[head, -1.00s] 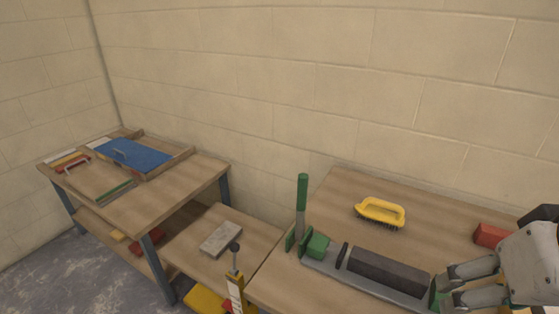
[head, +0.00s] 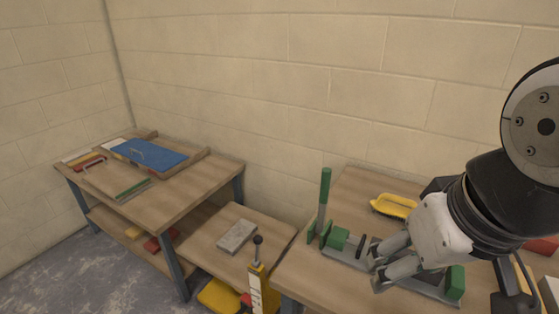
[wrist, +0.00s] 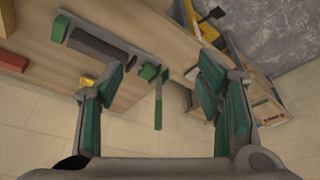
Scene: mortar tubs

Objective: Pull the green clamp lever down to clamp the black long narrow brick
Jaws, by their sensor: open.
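The green clamp lever (head: 324,194) stands upright at the left end of the grey clamp (head: 345,258) on the right workbench. It also shows in the wrist view (wrist: 158,108), between my fingers and beyond them. The black long narrow brick (wrist: 98,46) lies along the clamp bed between its green ends; in the head view my gripper hides most of it. My gripper (head: 375,270) is open and empty, in front of the brick in the head view and to the right of the lever, apart from it.
A yellow-handled brush (head: 392,206) lies behind the clamp. A red block (head: 541,246) is at the right. A lower table with a grey brick (head: 237,236) and a yellow tool with a black knob (head: 257,276) stand left of the workbench. A blue board (head: 150,154) lies on the far left table.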

